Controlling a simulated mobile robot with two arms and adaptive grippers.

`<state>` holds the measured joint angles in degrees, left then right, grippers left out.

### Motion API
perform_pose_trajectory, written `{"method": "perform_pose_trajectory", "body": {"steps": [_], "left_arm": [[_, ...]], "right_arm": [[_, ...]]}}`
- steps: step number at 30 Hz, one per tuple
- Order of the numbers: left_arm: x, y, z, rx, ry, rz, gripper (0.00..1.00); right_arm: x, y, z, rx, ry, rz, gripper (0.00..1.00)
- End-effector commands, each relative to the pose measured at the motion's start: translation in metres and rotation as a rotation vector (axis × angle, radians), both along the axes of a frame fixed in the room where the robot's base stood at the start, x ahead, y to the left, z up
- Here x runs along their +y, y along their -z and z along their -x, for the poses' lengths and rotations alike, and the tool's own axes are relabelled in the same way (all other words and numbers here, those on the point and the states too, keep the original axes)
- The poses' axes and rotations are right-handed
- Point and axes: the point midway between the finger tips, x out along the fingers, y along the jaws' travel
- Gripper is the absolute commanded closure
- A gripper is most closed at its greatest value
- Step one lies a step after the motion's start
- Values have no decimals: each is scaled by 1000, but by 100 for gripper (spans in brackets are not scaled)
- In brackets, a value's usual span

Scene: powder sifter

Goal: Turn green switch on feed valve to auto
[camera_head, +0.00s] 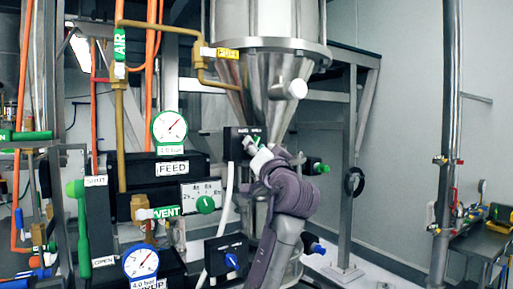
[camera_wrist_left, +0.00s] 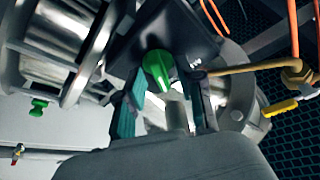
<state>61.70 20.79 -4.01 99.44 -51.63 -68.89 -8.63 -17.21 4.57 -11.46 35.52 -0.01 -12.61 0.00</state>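The green switch (camera_wrist_left: 158,68) sits on the face of a black box (camera_wrist_left: 178,30) in the left wrist view. In the head view this black box (camera_head: 236,143) is mounted in front of the steel cone, and its switch is mostly hidden behind my gripper. My left gripper (camera_head: 256,152) is right at the box's face. In the left wrist view its two fingers (camera_wrist_left: 165,88) stand apart, one on each side of the switch, with visible gaps. It looks open and not closed on the switch. The labels on the box are too small to read. My right gripper is not in view.
A steel hopper (camera_head: 268,20) stands behind the box. Left are a FEED gauge (camera_head: 169,128), a VENT panel (camera_head: 201,197) with a green knob, and a lower black box (camera_head: 226,258) with a blue knob. A white hose (camera_head: 229,195) hangs close to my arm.

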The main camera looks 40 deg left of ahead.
Motion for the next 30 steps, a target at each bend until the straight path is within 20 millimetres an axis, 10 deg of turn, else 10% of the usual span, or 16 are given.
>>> {"method": "perform_pose_trajectory", "body": {"steps": [6, 19, 30], "left_arm": [[0, 0, 0, 0, 0, -1, 100], [0, 1, 0, -23, -1, 6, 100], [-1, 6, 0, -237, 2, 69, 100]], "right_arm": [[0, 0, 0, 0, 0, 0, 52], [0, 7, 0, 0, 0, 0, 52], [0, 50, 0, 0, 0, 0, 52]]}}
